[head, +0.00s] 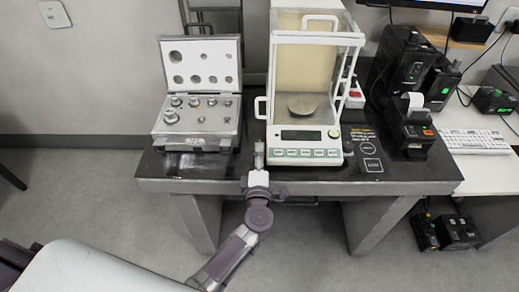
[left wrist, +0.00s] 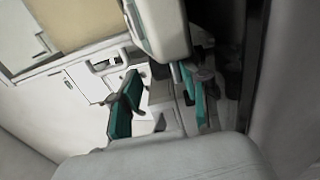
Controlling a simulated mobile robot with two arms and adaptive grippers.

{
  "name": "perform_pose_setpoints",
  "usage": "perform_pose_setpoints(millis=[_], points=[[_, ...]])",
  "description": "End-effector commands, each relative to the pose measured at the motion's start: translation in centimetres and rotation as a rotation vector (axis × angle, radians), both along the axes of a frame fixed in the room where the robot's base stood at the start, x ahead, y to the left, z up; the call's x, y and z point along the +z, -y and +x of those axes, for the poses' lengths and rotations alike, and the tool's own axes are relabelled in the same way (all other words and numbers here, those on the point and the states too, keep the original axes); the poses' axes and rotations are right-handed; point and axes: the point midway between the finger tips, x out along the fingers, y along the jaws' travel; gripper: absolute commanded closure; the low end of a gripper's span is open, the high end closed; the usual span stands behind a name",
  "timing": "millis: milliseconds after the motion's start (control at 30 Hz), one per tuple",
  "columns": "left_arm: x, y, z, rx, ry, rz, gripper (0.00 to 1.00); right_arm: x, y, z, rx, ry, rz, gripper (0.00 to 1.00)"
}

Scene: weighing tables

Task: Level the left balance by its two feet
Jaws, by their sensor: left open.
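The balance (head: 306,155) is a white unit with a tall glass draught shield, a round pan and a green-edged front panel, standing on the dark table. My left gripper (head: 259,152) reaches up to its front left corner. In the left wrist view the open left gripper (left wrist: 163,95) has two teal-padded fingers apart, just below the balance's pale body (left wrist: 160,28). A small light post, perhaps a levelling foot (left wrist: 175,73), shows near the right finger; I cannot tell whether they touch. The other foot and the bubble level cannot be made out. My right gripper is not in view.
An open case of weights (head: 198,115) stands left of the balance. A black printer (head: 410,130) and other black devices stand to its right. The dark table (head: 400,178) has a narrow bare front strip. A white keyboard (head: 473,141) lies on the right-hand desk.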

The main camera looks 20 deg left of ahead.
Motion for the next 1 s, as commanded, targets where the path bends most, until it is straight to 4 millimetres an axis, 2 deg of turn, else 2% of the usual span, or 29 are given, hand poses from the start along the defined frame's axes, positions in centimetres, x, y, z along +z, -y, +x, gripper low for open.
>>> perform_pose_setpoints(millis=[200,500,767,800,1000], points=[[0.0,-0.5,1.7,0.000,0.000,0.000,0.54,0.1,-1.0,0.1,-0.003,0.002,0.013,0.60],[0.0,-0.5,1.9,0.000,-0.001,0.000,0.54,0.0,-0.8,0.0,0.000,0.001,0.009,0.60],[0.0,-0.5,1.9,0.000,-0.001,0.000,0.97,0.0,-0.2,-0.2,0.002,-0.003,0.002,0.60],[0.0,-0.5,1.9,0.000,-0.001,0.000,1.00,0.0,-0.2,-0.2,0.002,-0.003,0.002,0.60],[0.0,-0.6,1.8,-0.006,-0.001,0.000,1.00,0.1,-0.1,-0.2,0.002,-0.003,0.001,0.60]])
